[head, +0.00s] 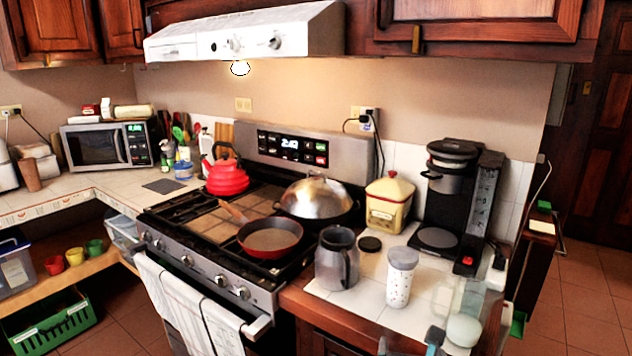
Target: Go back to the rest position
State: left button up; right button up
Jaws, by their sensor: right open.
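My right gripper (412,342) shows only in part at the bottom edge of the head view, in front of the counter to the right of the stove. Its fingers stand apart with nothing seen between them. The rest of it is cut off by the frame. My left gripper does not show.
A dark pitcher (336,262) and a speckled white cup (401,278) stand on the right counter (375,312), near my right gripper. A coffee maker (455,200) and a yellow canister (388,205) stand behind. The stove holds a red kettle (227,178), a pan (270,238) and a domed lid (316,198).

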jog(key=s+d+f+n+g+y, duration=0.1)
jog(key=s+f+n+g, duration=0.3)
jog(key=f, duration=0.9)
jog(key=s+d+f+n+g+y, duration=0.1)
jog(key=s+d+f+n+g, duration=0.3)
jog(key=f, duration=0.9)
jog(key=s+a+f+n+g+y, duration=0.2)
jog(key=s+a+n, duration=0.3)
jog(key=n, duration=0.9)
jog(key=s+a+f+n+g+y, duration=0.2)
jog(key=s+a+f+n+y, duration=0.1)
jog(key=s+n, duration=0.9)
jog(key=shift+s+a+f+n+g, duration=0.3)
jog(key=shift+a+f+n, duration=0.5)
jog(key=shift+a+n, duration=0.35)
